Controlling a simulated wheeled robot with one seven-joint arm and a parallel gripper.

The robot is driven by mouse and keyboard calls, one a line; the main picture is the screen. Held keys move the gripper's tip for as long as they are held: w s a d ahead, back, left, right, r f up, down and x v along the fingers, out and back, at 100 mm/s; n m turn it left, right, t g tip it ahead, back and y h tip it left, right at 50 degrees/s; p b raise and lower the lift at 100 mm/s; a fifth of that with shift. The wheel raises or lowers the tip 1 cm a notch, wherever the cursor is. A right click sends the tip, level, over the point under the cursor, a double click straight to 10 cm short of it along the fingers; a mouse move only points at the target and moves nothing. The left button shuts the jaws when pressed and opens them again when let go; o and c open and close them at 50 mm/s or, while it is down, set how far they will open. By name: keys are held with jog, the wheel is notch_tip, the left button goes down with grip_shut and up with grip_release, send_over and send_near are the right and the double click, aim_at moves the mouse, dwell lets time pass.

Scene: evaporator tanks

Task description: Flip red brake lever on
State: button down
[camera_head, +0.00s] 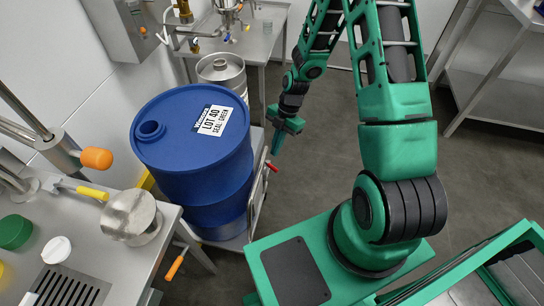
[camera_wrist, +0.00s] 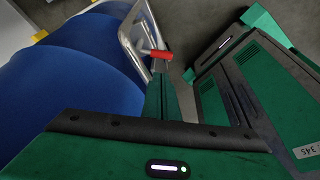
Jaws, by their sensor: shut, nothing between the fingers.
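The red brake lever (camera_head: 271,167) is a small red handle on the side of the cart under the blue drum. It also shows in the wrist view (camera_wrist: 156,54), sticking out sideways from the cart's metal tube frame (camera_wrist: 134,22). My gripper (camera_head: 276,149) points down beside the drum, with its fingers just above the lever. In the wrist view the shut fingers (camera_wrist: 160,75) end right at the lever and partly overlap it. I cannot tell whether they touch it. Nothing is held between the fingers.
The blue drum (camera_head: 195,150), labelled LOT 40, stands on the cart (camera_head: 258,180) left of my gripper. A steel keg (camera_head: 222,72) stands behind it. A steel bench (camera_head: 110,262) with orange and yellow handles is at the left. Grey floor lies open behind my arm.

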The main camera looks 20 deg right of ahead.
aim_at(270, 166)
jog(key=x, duration=0.9)
jog(key=shift+f, duration=0.1)
jog(key=shift+n, duration=0.3)
